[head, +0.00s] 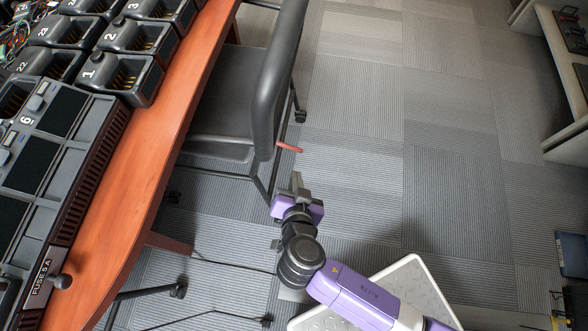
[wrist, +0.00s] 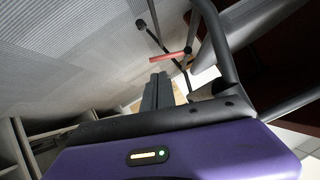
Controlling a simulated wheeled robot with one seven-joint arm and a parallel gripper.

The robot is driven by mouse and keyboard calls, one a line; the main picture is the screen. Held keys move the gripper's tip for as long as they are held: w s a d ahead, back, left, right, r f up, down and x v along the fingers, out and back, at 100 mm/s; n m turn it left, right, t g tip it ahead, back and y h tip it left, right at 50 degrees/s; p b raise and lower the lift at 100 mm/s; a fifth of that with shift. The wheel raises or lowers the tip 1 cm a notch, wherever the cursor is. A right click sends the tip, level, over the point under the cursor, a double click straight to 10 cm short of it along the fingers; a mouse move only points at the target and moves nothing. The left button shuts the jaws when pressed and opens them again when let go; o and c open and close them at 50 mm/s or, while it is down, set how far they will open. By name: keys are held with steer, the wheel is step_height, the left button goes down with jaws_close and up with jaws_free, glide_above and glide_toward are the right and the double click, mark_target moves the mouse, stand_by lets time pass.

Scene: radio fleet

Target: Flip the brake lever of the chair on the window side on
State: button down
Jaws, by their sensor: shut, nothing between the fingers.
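A dark grey chair (head: 233,92) with a black tube frame stands at the wooden table's right side in the head view. A red lever (head: 289,147) sticks out to the right from its frame, low by the backrest. My gripper (head: 296,181) is just below the lever in the head view, with its fingers shut and empty. In the wrist view the red lever (wrist: 167,57) lies beyond the fingertips (wrist: 158,78), beside the chair's tube frame (wrist: 212,35). A gap seems to show between fingertips and lever; contact cannot be judged for certain.
A wooden table (head: 155,135) with radio chargers (head: 120,75) runs along the left. A cable (head: 230,264) lies on the floor near my arm. Shelving (head: 565,75) stands at the far right. The carpet (head: 400,130) between is clear.

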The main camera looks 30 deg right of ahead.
mark_target(294, 149)
steer(key=b+x, duration=0.2)
steer(key=x, duration=0.9)
steer(key=shift+w+f, duration=0.15)
steer(key=shift+w, duration=0.15)
steer(key=shift+f, duration=0.1)
steer(key=b, duration=0.2)
steer(key=f+m+t+b, duration=0.1)
steer(key=b, duration=0.2)
steer(key=shift+w+d+f+y, duration=0.25)
steer(key=shift+w+f+y, duration=0.05)
steer(key=shift+w+y, duration=0.1)
steer(key=shift+r, duration=0.25)
